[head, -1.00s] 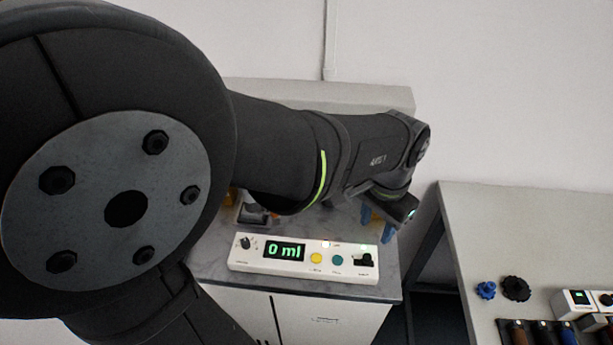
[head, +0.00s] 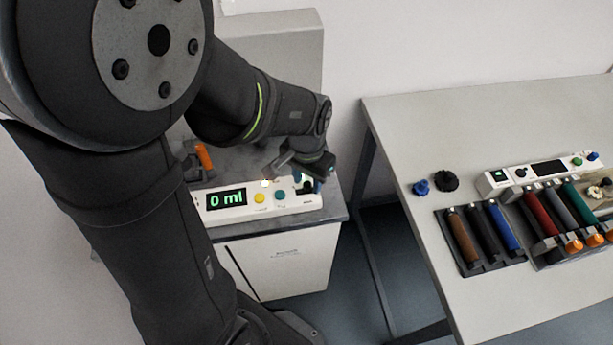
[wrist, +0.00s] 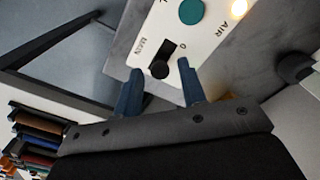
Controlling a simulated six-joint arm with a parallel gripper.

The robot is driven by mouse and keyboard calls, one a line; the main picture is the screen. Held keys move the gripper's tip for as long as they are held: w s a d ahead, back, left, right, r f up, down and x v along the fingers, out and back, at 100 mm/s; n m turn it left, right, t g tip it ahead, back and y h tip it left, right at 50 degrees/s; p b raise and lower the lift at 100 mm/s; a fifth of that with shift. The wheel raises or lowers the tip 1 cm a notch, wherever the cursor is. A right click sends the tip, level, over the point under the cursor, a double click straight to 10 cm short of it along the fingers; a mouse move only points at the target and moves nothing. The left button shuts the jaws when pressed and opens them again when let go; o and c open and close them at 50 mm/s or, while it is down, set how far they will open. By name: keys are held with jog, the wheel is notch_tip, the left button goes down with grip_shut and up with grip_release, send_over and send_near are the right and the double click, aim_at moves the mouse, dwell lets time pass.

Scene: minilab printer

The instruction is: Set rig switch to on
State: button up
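The white control panel (head: 232,215) sits on the grey cabinet top, its display reading "0 ml". A black switch (wrist: 165,60) is at its right end, beside lettering that looks like "MAIN" and a "0" mark. My gripper (head: 307,182) is over that end of the panel and partly hides the switch in the head view. In the wrist view my gripper (wrist: 160,70) is open, with its two blue fingers apart and the switch between and just beyond their tips. I cannot tell whether either finger touches it.
A yellow button (head: 259,198) and a teal button (head: 280,195) are left of the switch. A lit lamp (wrist: 238,8) is near "AIR". An orange-handled item (head: 204,156) lies behind the panel. A bench (head: 400,140) with several coloured handles stands right, across a gap.

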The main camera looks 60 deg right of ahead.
grip_shut()
jog(key=shift+s+d, duration=0.4)
jog(key=shift+o, duration=0.9)
grip_release()
jog(key=shift+r, duration=0.1)
notch_tip(320, 180, up, 17)
jog(key=shift+r, duration=0.15)
notch_tip(320, 180, down, 18)
jog(key=shift+r, duration=0.25)
dwell(0.3)
